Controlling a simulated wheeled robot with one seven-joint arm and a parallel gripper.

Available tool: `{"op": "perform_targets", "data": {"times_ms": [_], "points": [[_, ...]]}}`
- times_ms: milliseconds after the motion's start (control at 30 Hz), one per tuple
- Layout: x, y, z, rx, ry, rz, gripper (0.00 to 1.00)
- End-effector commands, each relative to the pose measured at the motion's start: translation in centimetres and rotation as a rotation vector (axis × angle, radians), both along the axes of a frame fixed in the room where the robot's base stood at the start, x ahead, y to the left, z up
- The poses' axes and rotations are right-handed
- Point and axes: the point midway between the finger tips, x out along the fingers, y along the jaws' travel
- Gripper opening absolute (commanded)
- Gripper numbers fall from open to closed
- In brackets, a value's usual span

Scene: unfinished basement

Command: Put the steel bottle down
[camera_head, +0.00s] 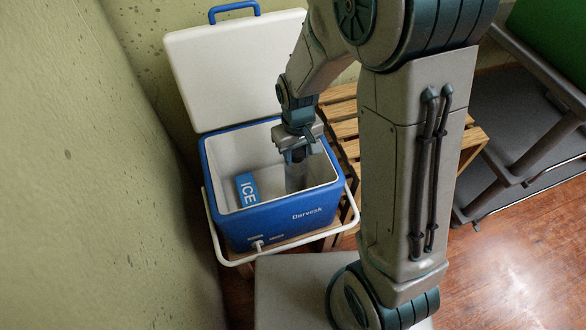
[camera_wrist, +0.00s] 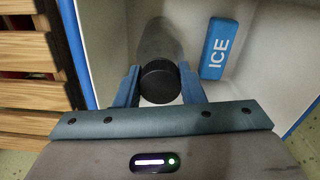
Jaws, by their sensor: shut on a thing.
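My gripper (camera_head: 298,154) is inside the opening of a blue and white cooler (camera_head: 268,220) and points down. It is shut on the steel bottle (camera_head: 296,178), whose grey body hangs below the fingers in the head view. In the wrist view the bottle's round black cap (camera_wrist: 160,82) is between the two blue fingers, and its grey body (camera_wrist: 160,40) extends beyond the cap. The bottle looks upright. I cannot tell whether its base touches the cooler floor.
A blue ICE pack (camera_head: 247,189) leans inside the cooler at the left, apart from the bottle. The white lid (camera_head: 235,70) stands open behind. The cooler sits on a slatted wooden bench (camera_head: 340,120), close to the left wall (camera_head: 90,180). A grey cart (camera_head: 520,130) stands at right.

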Motion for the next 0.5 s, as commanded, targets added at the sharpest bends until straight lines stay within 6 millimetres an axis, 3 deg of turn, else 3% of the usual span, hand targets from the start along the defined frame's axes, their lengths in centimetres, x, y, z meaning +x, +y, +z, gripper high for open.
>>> {"op": "perform_targets", "data": {"times_ms": [367, 500], "points": [[0.0, 0.0, -4.1, 0.000, 0.001, 0.000, 0.00], [0.1, 0.0, -4.3, 0.000, -0.002, 0.000, 0.00]]}}
